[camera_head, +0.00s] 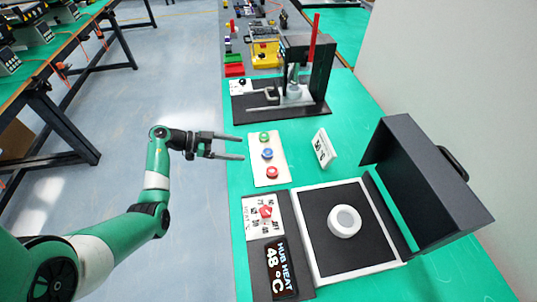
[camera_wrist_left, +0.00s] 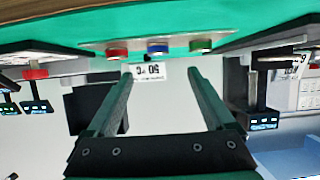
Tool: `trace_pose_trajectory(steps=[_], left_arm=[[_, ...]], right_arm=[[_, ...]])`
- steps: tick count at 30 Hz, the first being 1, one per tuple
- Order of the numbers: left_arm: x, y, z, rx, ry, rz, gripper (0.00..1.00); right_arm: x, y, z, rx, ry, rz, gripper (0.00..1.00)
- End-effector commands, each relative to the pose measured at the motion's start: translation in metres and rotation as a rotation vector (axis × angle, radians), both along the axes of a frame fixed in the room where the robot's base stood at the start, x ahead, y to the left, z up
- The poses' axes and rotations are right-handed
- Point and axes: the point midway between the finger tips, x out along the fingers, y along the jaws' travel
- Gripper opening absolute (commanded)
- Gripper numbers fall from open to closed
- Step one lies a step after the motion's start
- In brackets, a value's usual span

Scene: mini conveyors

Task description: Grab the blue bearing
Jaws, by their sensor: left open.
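The blue bearing (camera_head: 267,153) sits on a white plate (camera_head: 258,175), between a green one (camera_head: 264,137) and a red one (camera_head: 272,172). My left gripper (camera_head: 243,146) is open and empty. Its fingers point right toward the plate, with the fingertips by the plate's left edge and apart from the blue bearing. In the left wrist view the blue bearing (camera_wrist_left: 158,48) shows beyond the fingertips, between them from side to side. The gripper (camera_wrist_left: 160,72) has nothing between its fingers. My right gripper is not in view.
A small sign (camera_head: 323,148) stands right of the plate. A heater with a white ring (camera_head: 344,221) and a raised dark lid (camera_head: 425,185) is at the front. A press (camera_head: 308,75) stands behind the plate.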

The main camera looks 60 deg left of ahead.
Motion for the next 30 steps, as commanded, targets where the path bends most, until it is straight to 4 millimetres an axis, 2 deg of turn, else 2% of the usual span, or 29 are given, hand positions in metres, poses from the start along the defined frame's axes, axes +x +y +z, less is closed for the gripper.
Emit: trace_pose_trajectory(steps=[1, 6, 13, 19, 24, 30], left_arm=[[0.009, -0.004, -0.01, 0.001, 0.0, -0.006, 0.87], [0.036, -0.012, -0.02, 0.002, -0.002, -0.005, 0.87], [0.045, -0.015, -0.021, 0.001, -0.001, -0.002, 0.87], [0.073, -0.026, -0.038, 0.003, -0.003, -0.006, 0.87], [0.088, -0.03, -0.04, 0.002, -0.002, -0.003, 0.87], [0.089, -0.03, -0.038, 0.001, -0.001, -0.002, 0.87]], right_arm=[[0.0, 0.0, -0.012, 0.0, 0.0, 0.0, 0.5], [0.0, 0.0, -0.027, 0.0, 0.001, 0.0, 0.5], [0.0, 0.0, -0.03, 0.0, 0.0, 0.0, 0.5], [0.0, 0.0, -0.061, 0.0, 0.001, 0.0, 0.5], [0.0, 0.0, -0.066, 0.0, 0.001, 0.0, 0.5], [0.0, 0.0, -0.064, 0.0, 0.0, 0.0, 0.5]])
